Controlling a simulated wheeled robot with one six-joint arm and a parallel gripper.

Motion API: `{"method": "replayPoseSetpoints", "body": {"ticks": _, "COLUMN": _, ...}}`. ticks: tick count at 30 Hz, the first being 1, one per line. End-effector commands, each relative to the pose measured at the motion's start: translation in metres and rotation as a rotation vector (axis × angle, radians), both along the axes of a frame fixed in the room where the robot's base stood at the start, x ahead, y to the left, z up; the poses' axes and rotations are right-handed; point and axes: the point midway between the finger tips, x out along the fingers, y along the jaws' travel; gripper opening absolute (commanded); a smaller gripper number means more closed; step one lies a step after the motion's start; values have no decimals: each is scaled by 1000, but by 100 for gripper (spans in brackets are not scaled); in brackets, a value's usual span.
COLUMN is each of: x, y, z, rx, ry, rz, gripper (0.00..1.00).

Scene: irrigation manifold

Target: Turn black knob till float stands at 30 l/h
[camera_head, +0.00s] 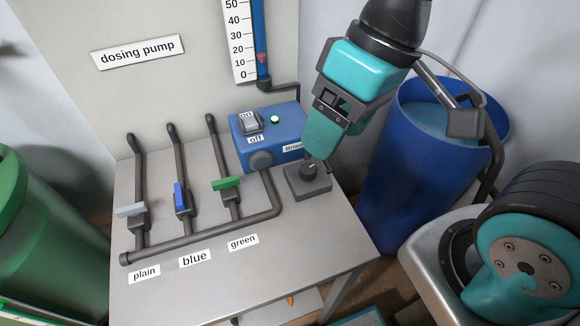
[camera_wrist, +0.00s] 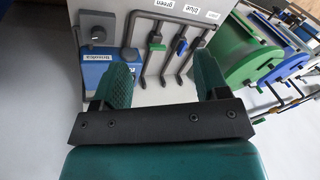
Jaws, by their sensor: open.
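The black knob (camera_head: 308,169) sits on a small grey box at the right of the bench, with a light mark on its top. It also shows at the upper left of the wrist view (camera_wrist: 98,34), outside the space between my fingers. The float (camera_head: 262,58) is red, in the blue tube beside the white scale (camera_head: 240,40), a little above the 10 mark. My gripper (camera_head: 319,158) points down close to the knob in the head view. In the wrist view my gripper (camera_wrist: 162,78) has its two green fingers wide apart, with nothing between them.
The blue pump box (camera_head: 288,133) stands left of my gripper, with an on/off rocker (camera_head: 250,122) and a lit green lamp (camera_head: 275,118). Valves with grey, blue and green handles fill the bench's left. A blue barrel (camera_head: 385,190) stands right of the bench.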

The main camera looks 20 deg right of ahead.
Motion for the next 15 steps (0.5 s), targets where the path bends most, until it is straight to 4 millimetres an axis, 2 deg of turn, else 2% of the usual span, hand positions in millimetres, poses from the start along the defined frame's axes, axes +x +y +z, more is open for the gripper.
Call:
{"method": "replayPoseSetpoints", "body": {"ticks": 6, "x": 87, "y": -23, "z": -46, "rx": -176, "ry": 136, "rz": -561, "gripper": 67}}
{"method": "replayPoseSetpoints", "body": {"ticks": 9, "x": 120, "y": -33, "z": -64, "rx": -245, "ry": 166, "rz": -806, "gripper": 67}}
{"method": "replayPoseSetpoints", "body": {"ticks": 12, "x": 139, "y": -39, "z": -76, "rx": -285, "ry": 178, "rz": -964, "gripper": 67}}
{"method": "replayPoseSetpoints", "body": {"ticks": 15, "x": 146, "y": -42, "z": -84, "rx": -302, "ry": 181, "rz": -1031, "gripper": 67}}
